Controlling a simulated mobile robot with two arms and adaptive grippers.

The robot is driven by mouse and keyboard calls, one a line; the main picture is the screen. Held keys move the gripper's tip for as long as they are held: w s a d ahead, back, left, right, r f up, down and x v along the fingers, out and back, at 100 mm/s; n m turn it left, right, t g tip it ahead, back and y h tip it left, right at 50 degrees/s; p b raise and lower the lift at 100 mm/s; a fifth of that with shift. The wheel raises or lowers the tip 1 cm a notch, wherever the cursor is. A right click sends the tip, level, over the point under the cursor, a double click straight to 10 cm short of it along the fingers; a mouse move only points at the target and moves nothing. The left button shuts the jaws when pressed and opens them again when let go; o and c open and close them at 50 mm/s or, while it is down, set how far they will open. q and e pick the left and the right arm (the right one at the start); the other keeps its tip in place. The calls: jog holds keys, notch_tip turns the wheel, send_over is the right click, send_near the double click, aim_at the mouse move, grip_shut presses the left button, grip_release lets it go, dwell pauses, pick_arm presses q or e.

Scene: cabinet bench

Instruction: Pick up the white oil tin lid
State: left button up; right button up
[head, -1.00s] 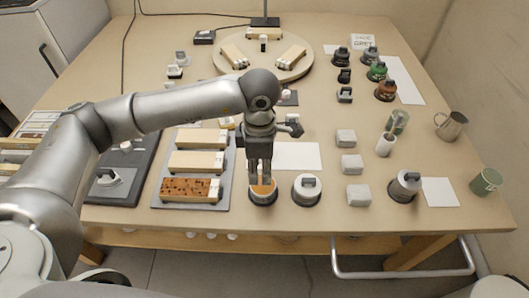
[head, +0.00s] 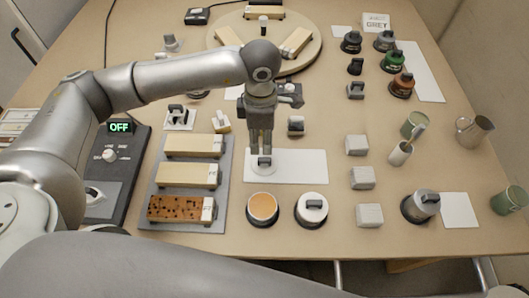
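In front stands an uncovered tin (head: 262,208) with orange contents. My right gripper is out of view.
A grey tray (head: 226,185) with several blocks is left of the gripper. Pale grey blocks (head: 362,178) and a dark-based tin (head: 420,206) stand to the right. A round board (head: 263,60) is at the back. The right half of the white sheet is clear.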

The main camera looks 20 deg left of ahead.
aim_at(262, 159)
pick_arm(q)
jog(key=f, duration=0.3)
jog(key=shift+s+d+f, duration=0.1)
jog(key=shift+s, duration=0.25)
jog(key=shift+f, duration=0.25)
jog(key=f+p, duration=0.1)
jog(key=f, duration=0.4)
jog(key=shift+w, duration=0.2)
grip_shut()
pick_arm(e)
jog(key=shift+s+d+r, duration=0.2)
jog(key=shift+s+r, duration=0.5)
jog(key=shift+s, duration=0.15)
